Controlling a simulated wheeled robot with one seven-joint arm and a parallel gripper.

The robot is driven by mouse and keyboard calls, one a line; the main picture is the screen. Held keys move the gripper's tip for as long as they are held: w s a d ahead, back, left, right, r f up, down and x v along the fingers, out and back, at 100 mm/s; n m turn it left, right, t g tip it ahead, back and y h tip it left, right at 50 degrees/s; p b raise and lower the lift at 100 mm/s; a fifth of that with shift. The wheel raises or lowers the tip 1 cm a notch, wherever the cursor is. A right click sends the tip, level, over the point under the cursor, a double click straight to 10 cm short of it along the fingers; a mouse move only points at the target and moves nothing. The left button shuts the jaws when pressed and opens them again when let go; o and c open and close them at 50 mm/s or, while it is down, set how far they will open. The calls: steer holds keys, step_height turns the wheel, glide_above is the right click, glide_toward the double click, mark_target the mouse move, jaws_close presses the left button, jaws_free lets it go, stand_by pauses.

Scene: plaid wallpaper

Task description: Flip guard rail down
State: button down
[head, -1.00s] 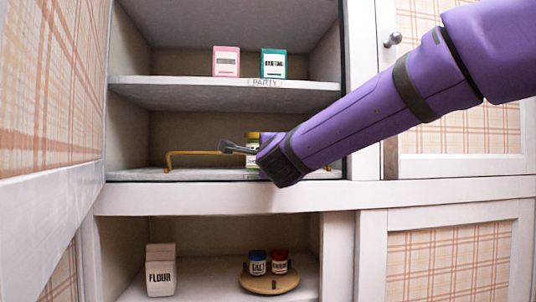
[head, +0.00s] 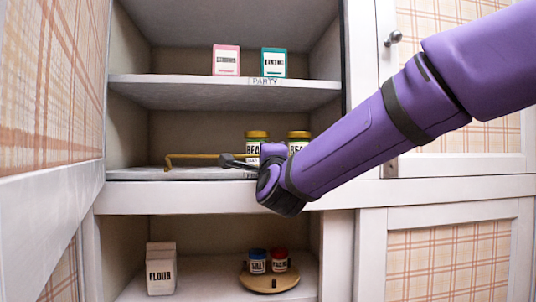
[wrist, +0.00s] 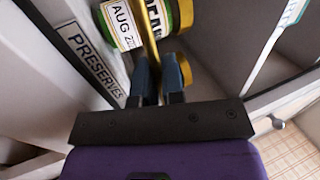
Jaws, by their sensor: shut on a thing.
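The brass guard rail (head: 200,155) runs along the front of the middle shelf in the head view, raised a little above the shelf edge. Its left end bends down to the shelf. My gripper (head: 228,159) is shut on the rail near its middle. In the wrist view the yellow rail (wrist: 150,40) passes between the two fingers of my gripper (wrist: 160,78). The rail's right part is hidden behind my arm. Two yellow-lidded jars, a left jar (head: 256,136) and a right jar (head: 298,136), stand behind the rail.
A pink box (head: 226,61) and a teal box (head: 273,63) stand on the upper shelf. Below are a flour carton (head: 160,270) and a round wooden turntable (head: 248,282) with two small jars. An open cabinet door (head: 50,195) borders the left. A preserves label (wrist: 95,62) shows on the shelf edge.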

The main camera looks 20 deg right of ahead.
steer(key=shift+s+f+t, duration=0.15)
steer(key=shift+f+t, duration=0.1)
steer(key=shift+t, duration=0.45)
steer(key=c, duration=1.3)
jaws_free()
steer(key=shift+o, duration=0.2)
steer(key=v, duration=1.1)
steer(key=shift+a, duration=0.1)
